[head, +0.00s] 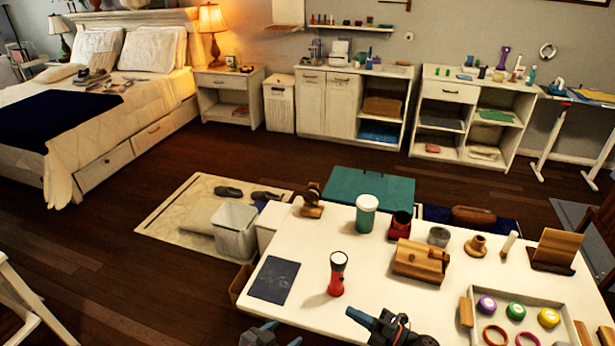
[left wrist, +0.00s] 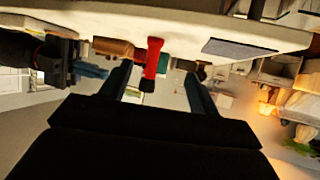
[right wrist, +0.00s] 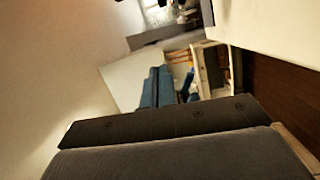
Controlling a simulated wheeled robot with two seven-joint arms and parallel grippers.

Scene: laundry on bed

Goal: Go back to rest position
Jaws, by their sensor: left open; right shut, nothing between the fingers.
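My left gripper (head: 282,334) is at the bottom edge of the head view, just off the near edge of the white table (head: 320,232). Its two fingers stand apart with nothing held between them in the left wrist view (left wrist: 158,88). My right gripper (head: 360,317) is to its right, by the near table edge, with its blue fingertips pointing left. In the right wrist view its fingers (right wrist: 157,87) lie together, empty. A red flashlight (head: 337,276) stands upright on the table beyond both grippers, apart from them; it also shows in the left wrist view (left wrist: 152,62).
On the table are a dark blue mat (head: 274,281), a teal jar (head: 366,214), a wooden block (head: 420,260) and a tray (head: 563,302) with coloured tape rolls. A white bin (head: 235,232) stands on a rug. The bed (head: 75,120) is far left, across open floor.

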